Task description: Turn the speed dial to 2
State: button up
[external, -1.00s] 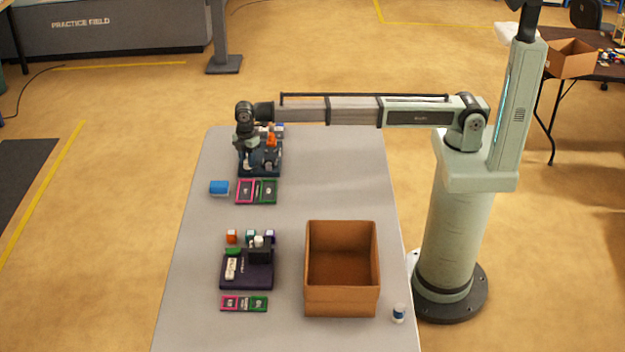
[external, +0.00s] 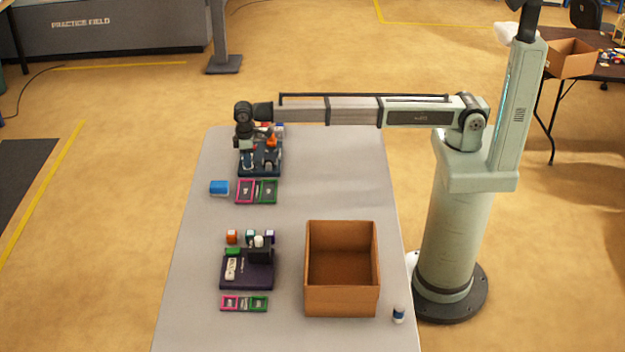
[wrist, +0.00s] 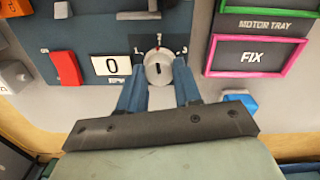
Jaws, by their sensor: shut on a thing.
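The speed dial is a round silver knob (wrist: 159,69) on a dark blue panel (wrist: 100,38) in the wrist view. Small red and white marks ring its far side; I cannot read its setting clearly. A white display (wrist: 111,66) left of it shows 0. My gripper (wrist: 160,84) has its blue fingers on either side of the knob and is shut on it, the lower part of the knob lying between the fingers. In the external view my gripper (external: 248,160) is low over the blue machine (external: 259,172) at the table's far end; the dial cannot be made out there.
A red switch (wrist: 66,68) and a grey lever (wrist: 140,14) are near the dial. A pink-framed FIX tray (wrist: 246,55) and a blue block (wrist: 240,101) lie close by. A cardboard box (external: 341,300) and a second, dark purple machine (external: 247,282) stand nearer the camera.

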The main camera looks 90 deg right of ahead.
jog(key=shift+m, duration=0.6)
jog(key=o, duration=1)
jog(key=shift+o, duration=0.2)
notch_tip(320, 180, up, 14)
jog(key=shift+f, duration=0.1)
